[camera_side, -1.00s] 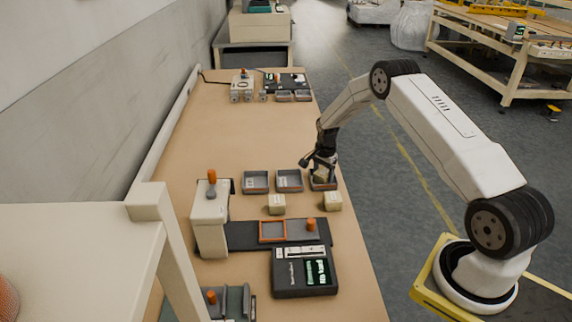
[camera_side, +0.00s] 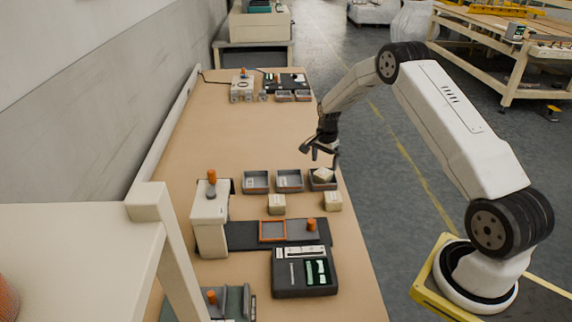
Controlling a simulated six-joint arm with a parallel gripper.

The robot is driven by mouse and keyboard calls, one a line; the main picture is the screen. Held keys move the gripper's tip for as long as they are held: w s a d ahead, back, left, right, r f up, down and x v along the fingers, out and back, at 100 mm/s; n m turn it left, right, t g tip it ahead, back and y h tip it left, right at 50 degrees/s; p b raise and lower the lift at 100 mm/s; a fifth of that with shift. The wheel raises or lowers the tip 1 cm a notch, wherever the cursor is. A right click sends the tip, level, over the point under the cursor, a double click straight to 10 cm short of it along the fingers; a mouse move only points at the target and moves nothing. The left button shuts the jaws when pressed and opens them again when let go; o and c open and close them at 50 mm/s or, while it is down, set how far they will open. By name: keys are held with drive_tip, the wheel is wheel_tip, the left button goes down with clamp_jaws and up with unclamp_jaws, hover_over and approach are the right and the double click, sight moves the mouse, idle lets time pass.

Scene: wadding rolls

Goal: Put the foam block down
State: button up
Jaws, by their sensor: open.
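A cream foam block (camera_side: 323,175) rests in the rightmost of three small grey trays (camera_side: 316,187), near the table's right edge. It looks slightly tilted there. My gripper (camera_side: 320,156) is open and empty just above this block, apart from it. Two more cream blocks stand on the table in front of the trays, one at the left (camera_side: 277,204) and one at the right (camera_side: 333,201).
The other two trays, left (camera_side: 256,189) and middle (camera_side: 289,188), look empty. In front lie a dark fixture with an orange frame (camera_side: 273,231) and a dark device with a lit display (camera_side: 304,272). The table (camera_side: 240,135) behind the trays is clear.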

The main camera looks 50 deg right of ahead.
sight(322, 174)
wheel_tip(322, 174, up, 7)
idle(0.3)
idle(0.5)
drive_tip(key=s+a+r+n, duration=0.2)
drive_tip(key=a+n, duration=0.1)
drive_tip(key=a, duration=0.3)
drive_tip(key=s+a+r+n+t, duration=0.1)
drive_tip(key=s+a+r+n, duration=0.15)
drive_tip(key=a, duration=0.25)
drive_tip(key=s+a+r+n, duration=0.2)
drive_tip(key=s+a+n, duration=0.15)
drive_tip(key=a, duration=0.25)
drive_tip(key=s+a+n+t, duration=0.1)
drive_tip(key=s+a+n, duration=0.8)
drive_tip(key=s, duration=0.3)
drive_tip(key=shift+s+a+t, duration=0.25)
drive_tip(key=shift+s+t, duration=0.05)
